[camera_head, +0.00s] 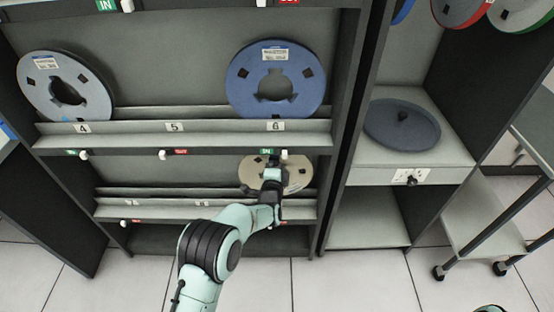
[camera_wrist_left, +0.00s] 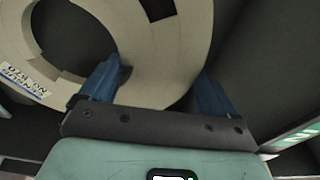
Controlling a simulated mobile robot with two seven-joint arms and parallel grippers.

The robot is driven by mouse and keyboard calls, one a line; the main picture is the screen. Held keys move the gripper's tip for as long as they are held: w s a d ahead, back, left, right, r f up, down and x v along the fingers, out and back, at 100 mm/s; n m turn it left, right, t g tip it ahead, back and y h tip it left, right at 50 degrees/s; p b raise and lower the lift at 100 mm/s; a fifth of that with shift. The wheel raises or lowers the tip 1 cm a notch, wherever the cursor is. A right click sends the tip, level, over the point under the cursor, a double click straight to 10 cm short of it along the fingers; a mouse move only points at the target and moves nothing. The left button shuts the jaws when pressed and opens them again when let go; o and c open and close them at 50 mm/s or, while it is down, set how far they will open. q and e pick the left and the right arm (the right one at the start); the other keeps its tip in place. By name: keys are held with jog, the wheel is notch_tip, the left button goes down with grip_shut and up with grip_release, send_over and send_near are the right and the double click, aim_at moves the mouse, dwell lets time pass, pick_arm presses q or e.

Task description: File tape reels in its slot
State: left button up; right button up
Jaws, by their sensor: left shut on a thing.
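A beige tape reel (camera_head: 297,178) stands at the right end of the lower shelf row in the head view, partly hidden behind my left gripper (camera_head: 272,165). In the left wrist view the beige reel (camera_wrist_left: 165,60) fills the upper middle, with a white label on its left. My left gripper (camera_wrist_left: 155,90) has its blue fingers on either side of the reel's rim and is shut on it. Whether the reel rests on the shelf is hidden. The slot row (camera_head: 115,208) has number labels too small to read. My right gripper is not in view.
A grey reel (camera_head: 38,85) stands in slot 4 and a blue reel (camera_head: 237,85) in slot 6; slot 5 between them is empty. A dark blue reel (camera_head: 385,130) lies on the counter at right. Several reels hang above it. A wheeled cart (camera_head: 480,235) stands far right.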

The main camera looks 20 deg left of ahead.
pick_arm(q)
jog(key=shift+f+b, duration=1.5)
jog(key=shift+f, duration=1.15)
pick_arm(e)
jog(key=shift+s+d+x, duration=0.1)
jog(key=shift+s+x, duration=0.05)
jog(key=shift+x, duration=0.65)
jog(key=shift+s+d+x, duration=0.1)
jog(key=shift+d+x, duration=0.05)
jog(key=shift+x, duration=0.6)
